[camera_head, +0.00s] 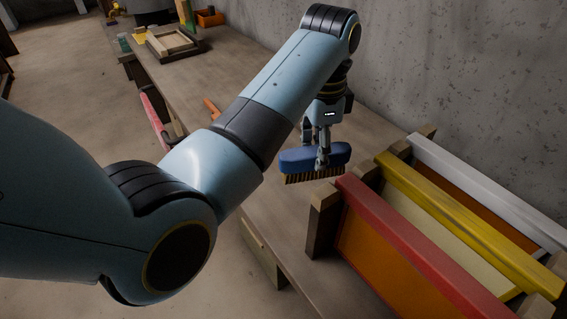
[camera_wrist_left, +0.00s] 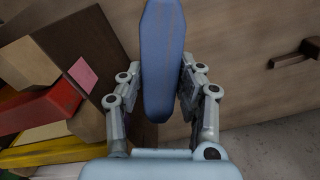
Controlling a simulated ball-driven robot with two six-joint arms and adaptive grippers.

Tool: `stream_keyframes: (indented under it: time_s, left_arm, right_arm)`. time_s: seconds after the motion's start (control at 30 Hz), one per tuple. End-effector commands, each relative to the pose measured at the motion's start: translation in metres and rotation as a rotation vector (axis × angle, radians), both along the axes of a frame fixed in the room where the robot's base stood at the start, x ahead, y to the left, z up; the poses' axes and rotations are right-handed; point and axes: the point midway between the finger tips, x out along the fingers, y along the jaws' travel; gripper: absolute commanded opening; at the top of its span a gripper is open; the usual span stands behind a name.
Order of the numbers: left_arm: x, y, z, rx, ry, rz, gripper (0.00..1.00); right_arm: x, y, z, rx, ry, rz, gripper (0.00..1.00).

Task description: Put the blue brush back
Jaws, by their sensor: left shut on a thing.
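The blue brush (camera_head: 314,158) has a blue back and brown bristles that point down. My left gripper (camera_head: 323,158) is shut on it from above and holds it up near the bench, left of the red-topped frame. In the left wrist view the brush (camera_wrist_left: 163,70) runs lengthwise between the two fingers of my left gripper (camera_wrist_left: 160,95). Whether the bristles touch anything below cannot be told. My right gripper is in neither view.
A wooden rack holds a red-topped frame (camera_head: 400,245), a yellow-topped frame (camera_head: 455,215) and a white-topped frame (camera_head: 490,192). A wooden tray (camera_head: 172,45) and an orange box (camera_head: 210,17) stand farther along the bench (camera_head: 225,70). A concrete wall (camera_head: 460,70) bounds the bench's far side.

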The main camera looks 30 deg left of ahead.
Motion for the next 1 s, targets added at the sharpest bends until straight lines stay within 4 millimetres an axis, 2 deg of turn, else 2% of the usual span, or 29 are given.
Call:
stream_keyframes:
  time_s: [0.03, 0.1, 0.2, 0.33, 0.43, 0.6, 0.67, 0.83, 1.0]
  left_arm:
    - [0.0, 0.01, -0.006, 0.005, 0.004, 0.001, 0.04]
    - [0.001, 0.026, -0.015, 0.007, 0.004, 0.002, 0.04]
    - [0.004, 0.052, -0.031, 0.006, 0.005, 0.002, 0.04]
    - [0.008, 0.082, -0.049, 0.005, 0.004, 0.002, 0.04]
    - [0.01, 0.098, -0.059, 0.004, 0.004, 0.002, 0.04]
    - [0.011, 0.109, -0.068, 0.001, 0.002, 0.0, 0.04]
    - [0.011, 0.109, -0.075, 0.0, 0.003, 0.0, 0.04]
    - [0.011, 0.109, -0.101, 0.0, 0.003, 0.001, 0.04]
    - [0.011, 0.109, -0.106, 0.001, -0.001, 0.0, 0.04]
  right_arm:
    - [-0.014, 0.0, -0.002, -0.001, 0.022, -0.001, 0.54]
    - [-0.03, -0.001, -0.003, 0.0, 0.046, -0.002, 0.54]
    - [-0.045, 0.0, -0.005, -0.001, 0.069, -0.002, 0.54]
    - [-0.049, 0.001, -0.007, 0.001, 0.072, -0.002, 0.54]
    - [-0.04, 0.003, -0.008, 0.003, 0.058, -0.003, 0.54]
    - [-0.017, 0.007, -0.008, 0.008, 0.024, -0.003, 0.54]
    - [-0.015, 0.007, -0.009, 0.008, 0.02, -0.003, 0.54]
    - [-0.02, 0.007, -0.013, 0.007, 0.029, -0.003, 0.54]
    - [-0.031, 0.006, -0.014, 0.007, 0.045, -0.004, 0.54]
